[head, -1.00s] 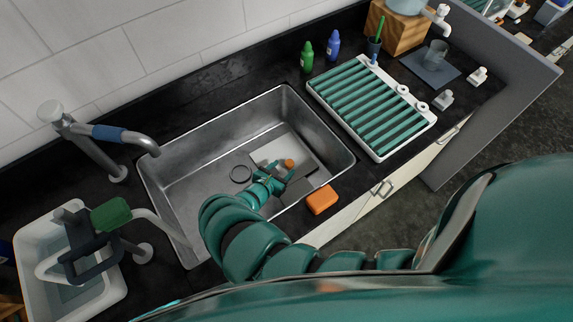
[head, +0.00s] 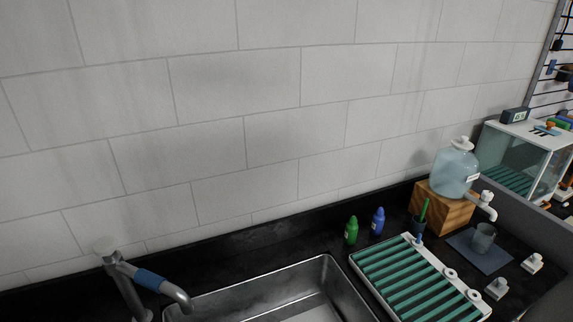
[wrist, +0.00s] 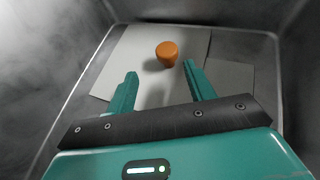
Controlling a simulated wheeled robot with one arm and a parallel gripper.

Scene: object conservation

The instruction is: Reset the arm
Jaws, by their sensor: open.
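My gripper (wrist: 160,88) shows in the wrist view with its two teal fingers apart and nothing between them. It points down into the metal sink. A small orange round object (wrist: 167,53) sits on a pale flat board (wrist: 140,45) on the sink floor, just beyond the fingertips and apart from them. The sink (head: 275,280) shows only in its upper part in the head view. My arm is not in the head view.
A faucet (head: 140,280) stands left of the sink. A white rack with green slats (head: 415,280) lies right of it. Green (head: 351,230) and blue (head: 377,221) bottles stand behind. A water jug (head: 455,170) sits on a wooden block (head: 443,207). A glass (head: 483,238) stands on a mat.

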